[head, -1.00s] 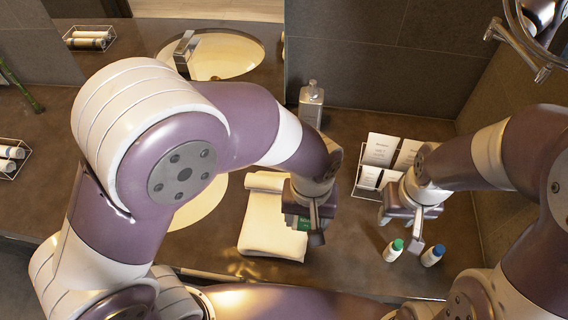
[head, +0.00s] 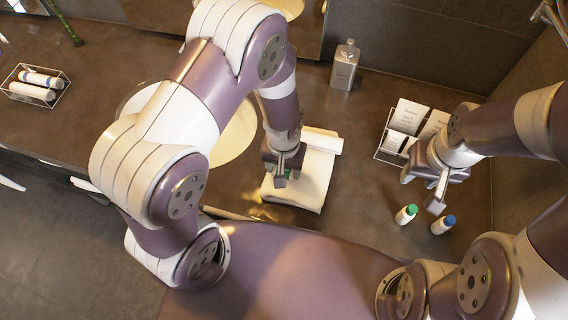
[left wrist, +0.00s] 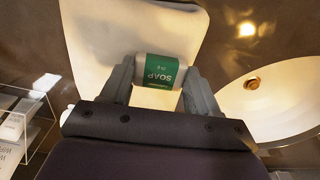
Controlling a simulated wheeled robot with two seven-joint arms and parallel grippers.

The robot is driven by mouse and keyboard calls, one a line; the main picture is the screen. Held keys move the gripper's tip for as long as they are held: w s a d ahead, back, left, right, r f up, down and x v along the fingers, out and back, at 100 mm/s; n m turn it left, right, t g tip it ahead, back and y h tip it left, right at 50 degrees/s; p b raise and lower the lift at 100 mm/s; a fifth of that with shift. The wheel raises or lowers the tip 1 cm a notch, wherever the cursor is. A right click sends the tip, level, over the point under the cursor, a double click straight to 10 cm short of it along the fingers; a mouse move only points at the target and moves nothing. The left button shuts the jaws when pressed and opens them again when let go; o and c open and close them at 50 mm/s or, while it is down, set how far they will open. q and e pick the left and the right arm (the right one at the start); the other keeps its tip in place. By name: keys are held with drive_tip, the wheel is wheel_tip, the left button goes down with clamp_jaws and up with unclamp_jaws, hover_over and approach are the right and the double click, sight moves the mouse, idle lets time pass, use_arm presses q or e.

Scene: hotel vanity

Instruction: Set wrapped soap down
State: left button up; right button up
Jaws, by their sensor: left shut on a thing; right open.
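My left gripper (head: 284,174) is over the folded white towel (head: 312,188) on the counter. It is shut on the wrapped soap, a small white block with a green "SOAP" band. In the left wrist view the soap (left wrist: 160,74) sits between the two fingers, with the towel (left wrist: 88,38) behind it. In the head view only a bit of green shows beside the fingers. I cannot tell whether the soap touches the towel. My right gripper (head: 422,190) is open and empty, above the counter on the right.
Two small bottles, green-capped (head: 406,214) and blue-capped (head: 443,225), stand below my right gripper. A wire rack with cards (head: 408,116) stands behind it. A grey dispenser (head: 345,66) is at the back. A sink (left wrist: 275,98) lies beside the towel. A wire basket with rolls (head: 35,86) is far left.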

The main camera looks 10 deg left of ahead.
use_arm(q)
drive_tip(key=shift+f, duration=0.2)
drive_tip(key=o, duration=1)
drive_tip(key=shift+r, duration=0.5)
wheel_tip(320, 180, up, 11)
drive_tip(key=b, duration=0.2)
drive_tip(key=shift+t, duration=0.7)
drive_tip(key=s+a+r, duration=0.1)
drive_tip(key=a, duration=0.2)
drive_tip(key=s+a+r, duration=0.1)
drive_tip(key=a, duration=0.2)
drive_tip(key=s+a+r, duration=0.1)
drive_tip(key=a, duration=0.2)
drive_tip(key=shift+s+p, duration=0.25)
drive_tip(key=shift+p, duration=0.05)
